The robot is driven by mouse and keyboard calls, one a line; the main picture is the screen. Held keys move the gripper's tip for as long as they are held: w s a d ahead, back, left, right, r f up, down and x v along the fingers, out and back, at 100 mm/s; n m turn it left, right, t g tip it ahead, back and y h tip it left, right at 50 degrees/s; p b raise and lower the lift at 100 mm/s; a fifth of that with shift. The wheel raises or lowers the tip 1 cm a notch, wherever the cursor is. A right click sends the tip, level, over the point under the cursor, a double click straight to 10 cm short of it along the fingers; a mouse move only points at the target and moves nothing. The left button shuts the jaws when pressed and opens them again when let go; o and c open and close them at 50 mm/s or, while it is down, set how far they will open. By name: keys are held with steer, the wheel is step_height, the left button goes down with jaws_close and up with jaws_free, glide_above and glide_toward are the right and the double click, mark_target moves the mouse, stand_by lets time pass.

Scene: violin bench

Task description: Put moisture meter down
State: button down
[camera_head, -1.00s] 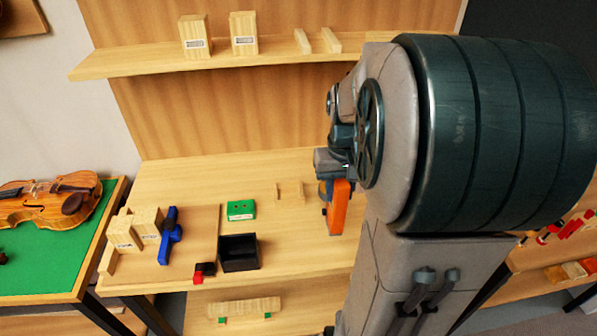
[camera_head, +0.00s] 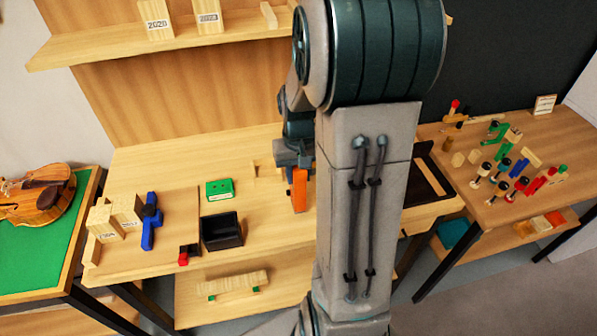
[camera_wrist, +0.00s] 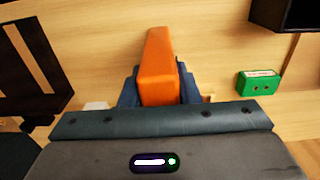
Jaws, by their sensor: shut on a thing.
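The moisture meter seems to be the orange block-shaped thing (camera_head: 299,190), held upright at my gripper over the wooden bench (camera_head: 262,225). In the wrist view the orange meter (camera_wrist: 160,68) stands between the two blue-grey fingers of my gripper (camera_wrist: 160,92), which are shut on it. My gripper also shows in the head view (camera_head: 296,165), partly hidden behind my arm. I cannot tell whether the meter's lower end touches the bench top.
A green box (camera_head: 220,190), a black open bin (camera_head: 221,232) and a blue clamp (camera_head: 150,221) lie left of the meter. Wood blocks (camera_head: 115,217) stand further left. A dark tray (camera_head: 428,182) is to the right. Bench around the meter is mostly bare.

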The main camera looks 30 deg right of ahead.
steer(key=shift+f, duration=0.2)
steer(key=c, duration=1.1)
jaws_free()
step_height(320, 180, up, 12)
steer(key=shift+f+b, duration=0.1)
steer(key=shift+b, duration=0.3)
steer(key=shift+a+r, duration=0.1)
steer(key=shift+r, duration=0.15)
steer(key=s+a+n+t, duration=0.1)
steer(key=s+a, duration=0.3)
steer(key=s+a+n+t, duration=0.1)
steer(key=s+a, duration=0.3)
steer(key=s+a+n+t, duration=0.1)
steer(key=s+a, duration=0.3)
steer(key=shift+s+t, duration=0.1)
steer(key=shift+t, duration=0.2)
